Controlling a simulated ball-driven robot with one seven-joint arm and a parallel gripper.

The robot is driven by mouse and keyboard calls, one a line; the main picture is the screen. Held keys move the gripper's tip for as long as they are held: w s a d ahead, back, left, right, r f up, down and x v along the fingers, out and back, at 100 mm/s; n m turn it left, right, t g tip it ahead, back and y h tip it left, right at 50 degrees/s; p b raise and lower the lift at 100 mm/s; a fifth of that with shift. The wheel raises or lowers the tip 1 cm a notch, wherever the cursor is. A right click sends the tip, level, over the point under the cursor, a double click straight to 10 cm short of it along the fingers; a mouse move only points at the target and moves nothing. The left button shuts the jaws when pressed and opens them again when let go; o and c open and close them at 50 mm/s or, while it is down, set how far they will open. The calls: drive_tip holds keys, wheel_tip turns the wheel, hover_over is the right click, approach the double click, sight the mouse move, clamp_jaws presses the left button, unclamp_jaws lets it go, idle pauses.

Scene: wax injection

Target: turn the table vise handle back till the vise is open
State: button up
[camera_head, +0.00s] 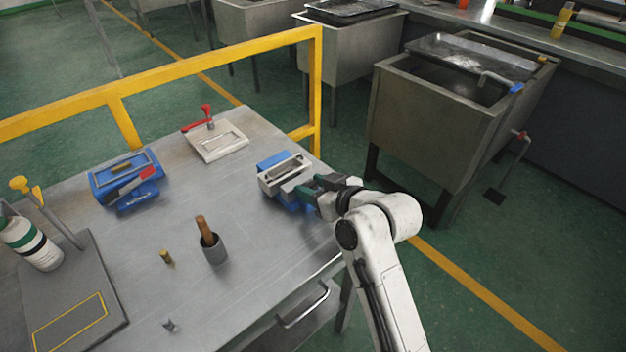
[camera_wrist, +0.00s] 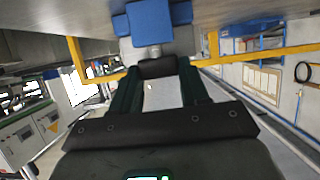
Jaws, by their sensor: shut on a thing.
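The table vise (camera_head: 273,180), blue with pale metal jaws, stands near the right edge of the metal table. My gripper (camera_head: 311,191) reaches it from the right, at its handle end. In the wrist view the vise's blue body (camera_wrist: 150,22) is upside down at the top. A dark vise handle (camera_wrist: 158,68) on a short grey spindle sits between my gripper's fingertips (camera_wrist: 157,72), and they are shut on it. The head view hides the handle behind my fingers. How far the jaws stand apart is hard to tell.
On the table (camera_head: 255,290) are a blue fixture (camera_head: 108,181), a white plate with a red clamp (camera_head: 216,147), a grey cup (camera_head: 214,253), a small brass piece (camera_head: 167,258) and a bottle (camera_head: 35,247). A yellow rail (camera_head: 200,70) runs behind.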

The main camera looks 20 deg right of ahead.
idle(0.3)
drive_tip(key=o, duration=0.8)
drive_tip(key=v, duration=1)
drive_tip(key=shift+s+d+r, duration=0.1)
drive_tip(key=shift+s+d, duration=0.1)
drive_tip(key=shift+s, duration=0.1)
